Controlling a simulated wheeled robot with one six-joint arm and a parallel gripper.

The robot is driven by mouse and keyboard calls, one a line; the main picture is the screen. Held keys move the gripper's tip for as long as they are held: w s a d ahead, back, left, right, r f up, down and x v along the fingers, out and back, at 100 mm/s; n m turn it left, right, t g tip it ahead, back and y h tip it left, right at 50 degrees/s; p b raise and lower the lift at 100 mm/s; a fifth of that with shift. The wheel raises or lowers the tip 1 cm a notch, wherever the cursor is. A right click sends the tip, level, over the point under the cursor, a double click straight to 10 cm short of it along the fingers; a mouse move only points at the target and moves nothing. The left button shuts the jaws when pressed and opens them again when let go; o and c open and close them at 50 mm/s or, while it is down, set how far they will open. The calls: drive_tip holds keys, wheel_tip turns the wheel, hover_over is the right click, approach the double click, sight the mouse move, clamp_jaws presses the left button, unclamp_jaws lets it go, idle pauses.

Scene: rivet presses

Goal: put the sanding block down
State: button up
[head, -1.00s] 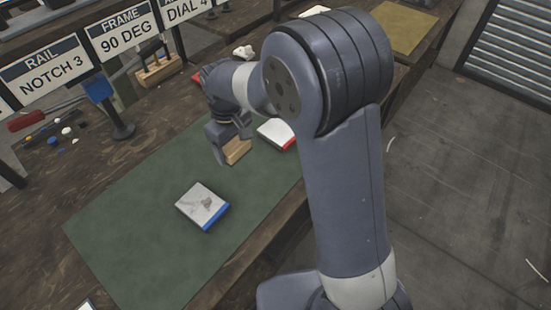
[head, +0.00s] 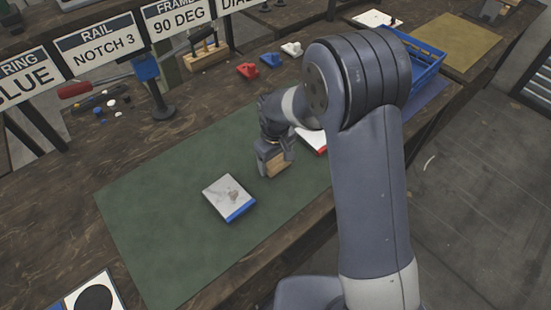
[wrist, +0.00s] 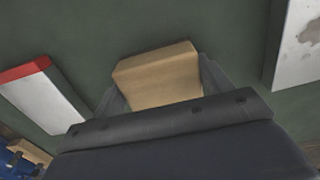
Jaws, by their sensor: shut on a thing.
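The sanding block is a tan, wood-coloured block (head: 277,163). It also shows in the wrist view (wrist: 158,78), between the two fingers. My gripper (head: 270,158) is shut on it, over the green mat (head: 160,190) on the workbench. I cannot tell whether the block touches the mat. A white, blue-edged block with a grey stain (head: 228,196) lies on the mat to the left of my gripper. A white, red-edged block (head: 314,140) lies to the right, partly hidden by my arm.
Behind the mat are a red part (head: 248,70), a blue part (head: 270,60) and a white part (head: 291,48). A blue crate (head: 412,58) stands at the back right. Signs on stands line the back left. The near left of the mat is clear.

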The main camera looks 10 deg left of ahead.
sight(275, 159)
drive_tip(key=shift+f+b, duration=0.3)
drive_tip(key=shift+b, duration=0.05)
drive_tip(key=o, duration=0.9)
drive_tip(key=shift+s+d+f, duration=0.1)
drive_tip(key=shift+o, duration=0.7)
drive_tip(key=shift+s+f, duration=0.1)
wheel_tip(275, 159, up, 13)
drive_tip(key=shift+w, duration=0.2)
